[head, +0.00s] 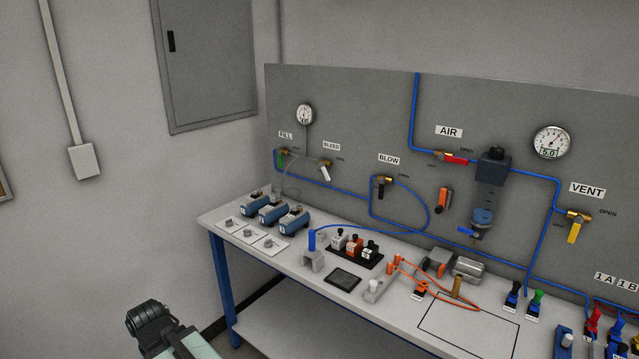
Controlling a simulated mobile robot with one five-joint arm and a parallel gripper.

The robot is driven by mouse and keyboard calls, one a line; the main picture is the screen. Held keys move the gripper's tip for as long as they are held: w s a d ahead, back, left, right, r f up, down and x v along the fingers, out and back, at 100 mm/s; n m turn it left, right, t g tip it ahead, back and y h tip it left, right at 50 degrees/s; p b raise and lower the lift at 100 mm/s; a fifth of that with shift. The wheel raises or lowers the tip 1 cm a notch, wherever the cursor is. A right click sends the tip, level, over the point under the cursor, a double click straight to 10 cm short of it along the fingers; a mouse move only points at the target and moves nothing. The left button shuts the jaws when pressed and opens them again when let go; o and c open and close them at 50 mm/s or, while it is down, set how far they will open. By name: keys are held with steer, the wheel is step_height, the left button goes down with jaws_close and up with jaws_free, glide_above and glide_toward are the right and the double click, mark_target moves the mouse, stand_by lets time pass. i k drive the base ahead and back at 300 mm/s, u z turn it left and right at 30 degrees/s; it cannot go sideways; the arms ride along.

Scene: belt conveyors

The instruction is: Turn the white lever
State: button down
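The white lever (326,172) is on a small brass valve below the BLEED label (332,146), on the grey upright panel behind the bench. It hangs down, tilted slightly to the right. A green-handled valve (283,158) is to its left, under the FILL label. A dark part and a pale green link of my own arm show at the bottom left, well in front of and below the lever. My gripper's fingers cannot be made out in this view. Nothing touches the lever.
The bench (240,262) below the panel carries several blue devices at its left end, a black tray of small blocks (354,250), and orange tubing. Blue pipe runs across the panel. A black-handled valve (379,188) is right of the lever. Floor left of the bench looks clear.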

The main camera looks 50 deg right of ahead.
mark_target(321, 164)
steer(key=z, duration=0.05)
steer(key=i, duration=1.65)
steer(key=u, duration=0.05)
